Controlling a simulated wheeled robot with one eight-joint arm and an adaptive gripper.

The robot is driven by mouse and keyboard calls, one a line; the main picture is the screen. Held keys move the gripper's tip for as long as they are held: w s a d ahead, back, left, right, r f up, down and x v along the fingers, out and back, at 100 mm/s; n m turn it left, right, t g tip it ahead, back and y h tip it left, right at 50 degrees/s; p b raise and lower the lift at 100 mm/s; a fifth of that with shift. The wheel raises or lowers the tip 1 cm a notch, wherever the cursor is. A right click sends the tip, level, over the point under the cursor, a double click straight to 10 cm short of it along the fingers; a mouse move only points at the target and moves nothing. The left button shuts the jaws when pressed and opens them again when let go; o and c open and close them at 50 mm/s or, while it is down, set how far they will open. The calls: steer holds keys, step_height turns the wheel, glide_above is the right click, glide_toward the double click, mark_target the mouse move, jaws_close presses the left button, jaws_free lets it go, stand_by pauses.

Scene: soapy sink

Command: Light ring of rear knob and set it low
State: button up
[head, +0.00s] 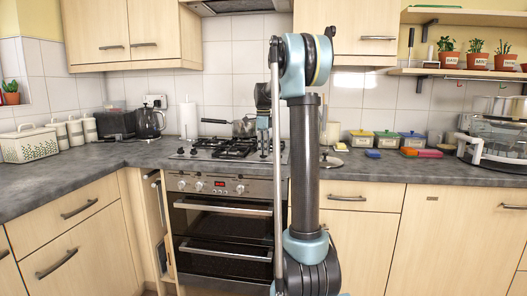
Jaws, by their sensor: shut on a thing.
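The gas hob (225,150) is set in the worktop above the oven, with black pan supports. A grey saucepan (244,129) stands at its rear right, its handle pointing left. My gripper (265,153) points down at the right side of the hob, just in front of the saucepan. It is small in view and shut on a hob knob, which it hides. I cannot tell which knob it is or how far it is turned. No flame can be made out under the saucepan.
My arm column blocks the view right of the hob. A kettle (150,122) and a paper towel roll (188,119) stand to the left. Several coloured tubs (386,139) and a dish rack (495,135) are to the right.

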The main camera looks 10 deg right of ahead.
steer(key=n, duration=2.2)
steer(key=shift+n, duration=0.3)
steer(key=n, duration=0.9)
steer(key=shift+n, duration=1.8)
